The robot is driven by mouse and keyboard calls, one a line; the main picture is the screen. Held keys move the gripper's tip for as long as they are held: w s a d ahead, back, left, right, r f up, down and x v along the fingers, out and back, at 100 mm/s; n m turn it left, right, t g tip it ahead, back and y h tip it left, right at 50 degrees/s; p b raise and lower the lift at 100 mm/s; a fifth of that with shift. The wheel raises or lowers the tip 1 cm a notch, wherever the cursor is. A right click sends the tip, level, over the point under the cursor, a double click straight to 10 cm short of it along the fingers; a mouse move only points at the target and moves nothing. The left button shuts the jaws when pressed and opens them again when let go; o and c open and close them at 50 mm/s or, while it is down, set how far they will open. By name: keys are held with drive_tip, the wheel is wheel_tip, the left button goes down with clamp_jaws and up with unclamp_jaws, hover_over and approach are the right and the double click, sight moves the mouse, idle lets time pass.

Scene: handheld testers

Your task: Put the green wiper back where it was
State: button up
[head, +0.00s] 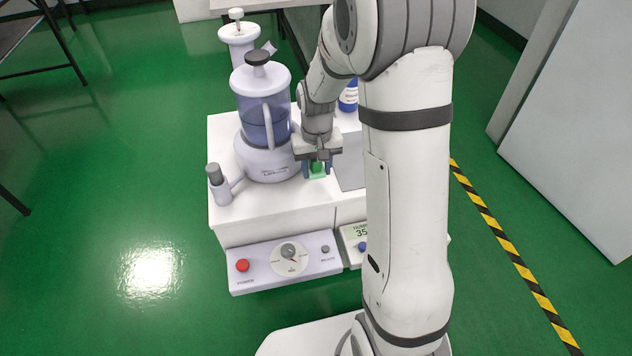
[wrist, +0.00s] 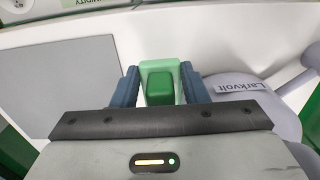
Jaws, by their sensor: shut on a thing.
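The green wiper (wrist: 161,86) sits between the two blue fingers of my gripper (wrist: 160,92) in the wrist view. It has a light green frame around a darker green block. In the head view my gripper (head: 318,168) points down over the white bench top, just right of the blender-like machine, with the green wiper (head: 317,170) between its fingertips. The gripper is shut on the wiper. I cannot tell whether the wiper touches the bench top.
The machine (head: 268,157) with a blue jar stands close left of my gripper. A grey panel (head: 350,165) lies close right, partly behind my arm. A blue bottle (head: 348,97) stands behind. A control box (head: 285,262) and a display unit (head: 352,240) are in front.

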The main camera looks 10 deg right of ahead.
sight(317, 171)
wheel_tip(317, 171, down, 4)
drive_tip(key=shift+f+b, duration=0.15)
drive_tip(key=shift+b, duration=0.6)
drive_tip(key=shift+f, duration=0.1)
drive_tip(key=o, duration=0.9)
drive_tip(key=shift+o, duration=0.2)
